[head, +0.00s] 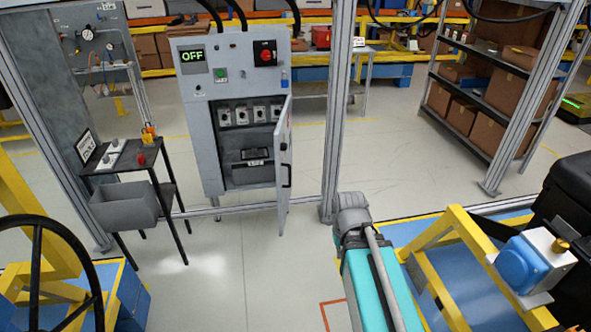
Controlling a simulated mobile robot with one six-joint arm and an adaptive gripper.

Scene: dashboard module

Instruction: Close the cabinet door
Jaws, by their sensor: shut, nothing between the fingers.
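The grey control cabinet (203,80) stands behind the metal frame, left of centre in the head view. Its door (283,150) is open, hinged on the right side and swung out toward me, seen nearly edge-on. A dark handle (288,176) is on the door's right-hand face. The open cabinet shows a row of several grey switches (250,115) and a dark device on a shelf below. My gripper is not visible in this view.
A small black table (125,158) with a grey bin (125,205) stands left of the cabinet. A metal post (337,110) rises right of the door. The floor (240,260) in front is clear. A yellow frame (440,235) stands at the lower right.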

